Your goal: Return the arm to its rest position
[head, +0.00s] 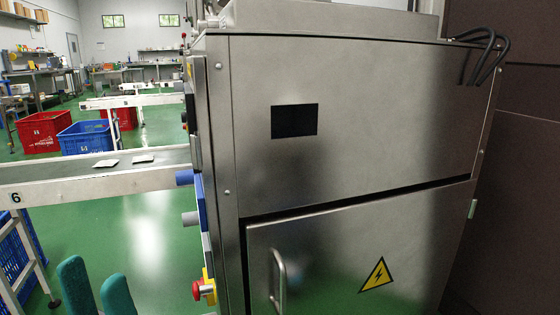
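My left gripper (93,270) shows at the bottom left edge of the head view. Its two teal fingers point upward with a clear gap between them, so it is open, and nothing shows between them. The rest of the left arm is below the picture. The fingers appear in front of the green floor, below the conveyor (80,178) marked 6 and left of the steel cabinet. My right gripper and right arm are not in view.
A large steel cabinet (345,170) fills the middle and right, with a door handle (278,282) and a red emergency button (201,289). Two small packets lie on the conveyor. Red (42,133) and blue (87,138) crates stand behind it. Green floor (150,235) is open between.

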